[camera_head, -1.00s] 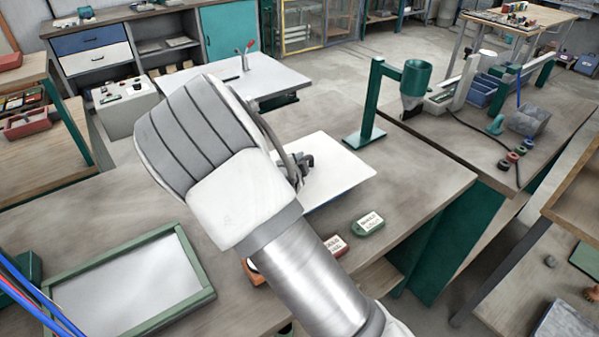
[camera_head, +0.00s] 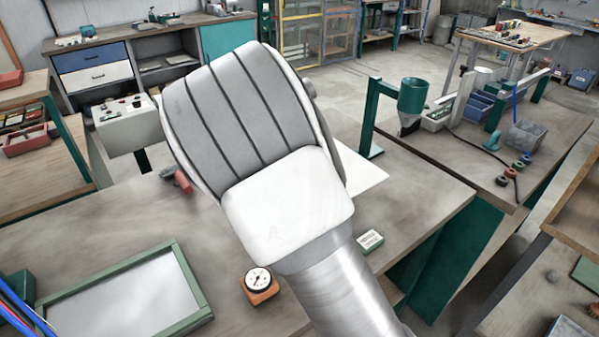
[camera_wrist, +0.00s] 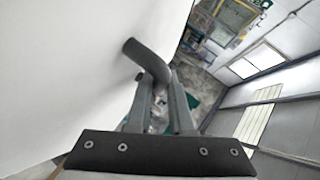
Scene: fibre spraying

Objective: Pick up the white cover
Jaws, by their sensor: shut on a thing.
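The white cover (camera_head: 366,178) shows in the head view only as a pale corner to the right of my arm, over the workbench. My arm hides the rest of it, and my gripper is hidden there too. In the wrist view the cover's white face (camera_wrist: 65,75) fills the left side. A dark grey bent handle (camera_wrist: 149,62) stands out from it. My gripper (camera_wrist: 160,98) is shut on this handle. I cannot tell how high the cover is above the bench.
A green stand with a funnel (camera_head: 413,94) is close behind the cover. A gauge (camera_head: 258,282), a green labelled block (camera_head: 369,241) and a green-framed tray (camera_head: 125,304) are on the near bench. The bench's right part is clear.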

